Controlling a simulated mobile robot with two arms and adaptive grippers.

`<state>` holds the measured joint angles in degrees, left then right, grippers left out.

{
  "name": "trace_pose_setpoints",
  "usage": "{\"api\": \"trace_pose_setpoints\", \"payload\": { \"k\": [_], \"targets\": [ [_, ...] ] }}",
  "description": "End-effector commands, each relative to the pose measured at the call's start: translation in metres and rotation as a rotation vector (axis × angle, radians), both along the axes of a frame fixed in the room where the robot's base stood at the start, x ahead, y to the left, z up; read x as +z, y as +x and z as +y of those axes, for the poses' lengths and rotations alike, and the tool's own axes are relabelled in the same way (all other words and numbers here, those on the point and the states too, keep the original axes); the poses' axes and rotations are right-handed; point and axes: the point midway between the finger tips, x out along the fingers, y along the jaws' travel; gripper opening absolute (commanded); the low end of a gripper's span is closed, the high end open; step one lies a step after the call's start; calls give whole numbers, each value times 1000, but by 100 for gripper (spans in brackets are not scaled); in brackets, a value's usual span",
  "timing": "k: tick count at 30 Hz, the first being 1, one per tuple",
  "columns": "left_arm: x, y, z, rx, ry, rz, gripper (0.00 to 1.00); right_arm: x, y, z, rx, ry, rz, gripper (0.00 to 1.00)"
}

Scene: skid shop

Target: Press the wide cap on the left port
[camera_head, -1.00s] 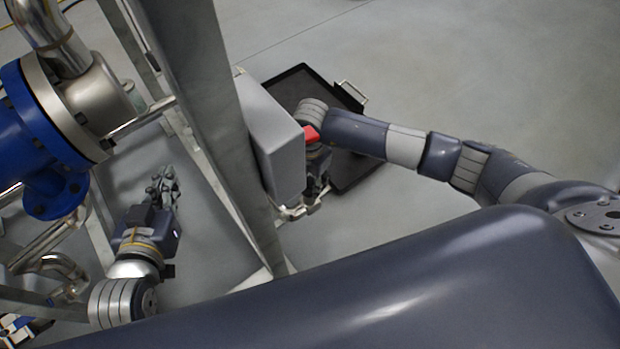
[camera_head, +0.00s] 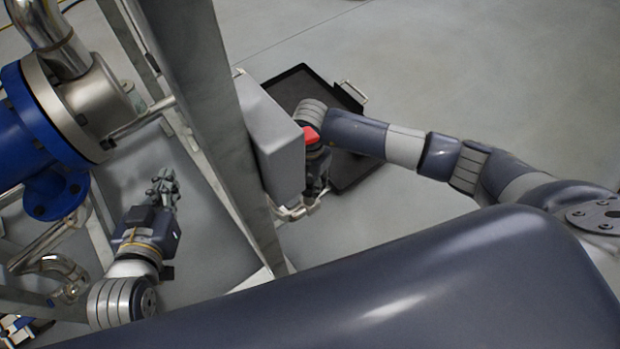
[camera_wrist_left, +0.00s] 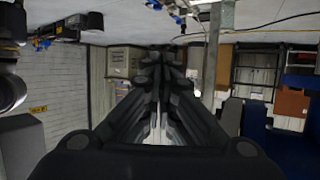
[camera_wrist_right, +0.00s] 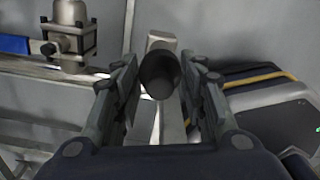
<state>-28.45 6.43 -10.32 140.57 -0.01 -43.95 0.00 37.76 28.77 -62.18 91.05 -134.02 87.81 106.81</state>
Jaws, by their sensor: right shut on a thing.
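In the right wrist view my right gripper (camera_wrist_right: 163,85) is shut on a dark round cap (camera_wrist_right: 160,74), held between its fingers. A pale metal bar or fitting (camera_wrist_right: 162,42) shows behind the cap; whether they touch I cannot tell. In the head view my right gripper (camera_head: 316,186) points down beside the grey box, its tips partly hidden. My left gripper (camera_head: 165,186) is left of the grey post, over the floor. In the left wrist view its fingers (camera_wrist_left: 161,62) come together with nothing seen between them. I cannot pick out the left port in any view.
The grey post (camera_head: 205,110) and grey box (camera_head: 275,140) stand between my arms. A blue flanged pump (camera_head: 35,130) with steel pipes is at left. A black tray (camera_head: 350,165) lies on the floor at right. A blue-handled valve (camera_wrist_right: 70,45) shows in the right wrist view.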

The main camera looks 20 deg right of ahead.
Motion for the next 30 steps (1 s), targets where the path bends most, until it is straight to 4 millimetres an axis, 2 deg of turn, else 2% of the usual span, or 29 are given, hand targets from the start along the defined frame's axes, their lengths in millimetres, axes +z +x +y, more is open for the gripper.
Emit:
{"api": "trace_pose_setpoints", "payload": {
  "k": [18,30],
  "targets": [
    [-16,-12,4,4,15,76,0,0,0,0,0,0,0,27],
    [-15,-10,4,5,16,73,0,0,0,0,0,0,0,27]
  ]
}}
